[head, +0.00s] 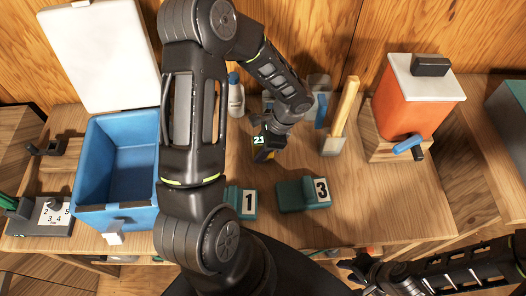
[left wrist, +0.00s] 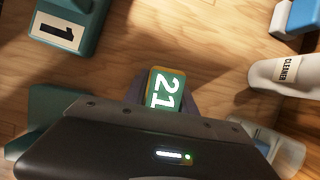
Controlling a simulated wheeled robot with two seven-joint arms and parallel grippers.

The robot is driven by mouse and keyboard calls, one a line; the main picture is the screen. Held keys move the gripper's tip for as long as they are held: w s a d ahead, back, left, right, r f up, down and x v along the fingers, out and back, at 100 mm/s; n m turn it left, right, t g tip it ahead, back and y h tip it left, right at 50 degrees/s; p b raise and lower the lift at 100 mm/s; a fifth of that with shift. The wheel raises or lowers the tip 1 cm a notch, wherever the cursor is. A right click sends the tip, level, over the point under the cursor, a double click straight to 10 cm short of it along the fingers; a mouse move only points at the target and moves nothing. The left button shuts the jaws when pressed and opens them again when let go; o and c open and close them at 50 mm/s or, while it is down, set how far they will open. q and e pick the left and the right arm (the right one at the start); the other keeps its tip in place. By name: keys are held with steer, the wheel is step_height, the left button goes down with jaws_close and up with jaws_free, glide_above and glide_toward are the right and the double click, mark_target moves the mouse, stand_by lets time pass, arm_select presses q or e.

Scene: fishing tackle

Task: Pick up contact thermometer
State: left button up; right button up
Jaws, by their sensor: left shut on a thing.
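The contact thermometer (left wrist: 163,90) has a green display reading 21 and an orange-yellow edge. In the left wrist view it sits between the fingers of my left gripper (left wrist: 160,100), which is shut on it. In the head view the thermometer (head: 259,141) shows just below my left wrist, over the middle of the workbench; the fingers are mostly hidden there. I cannot tell how far it is above the bench. My right gripper (head: 366,276) is at the lower right edge of the head view, low beside the bench front; its fingers are too unclear to judge.
Green blocks marked 1 (head: 246,202) and 3 (head: 305,193) stand near the bench front. A blue bin (head: 88,165) is at left. A white cleaner bottle (head: 236,98), a wood-handled tool (head: 345,108) and an orange container (head: 405,103) stand toward the back. Bench right of block 3 is clear.

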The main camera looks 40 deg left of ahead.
mark_target(253, 141)
arm_select(q)
jaws_close()
step_height(253, 141, up, 10)
steer(key=shift+b, duration=0.5)
steer(key=shift+d, duration=0.1)
stand_by(0.6)
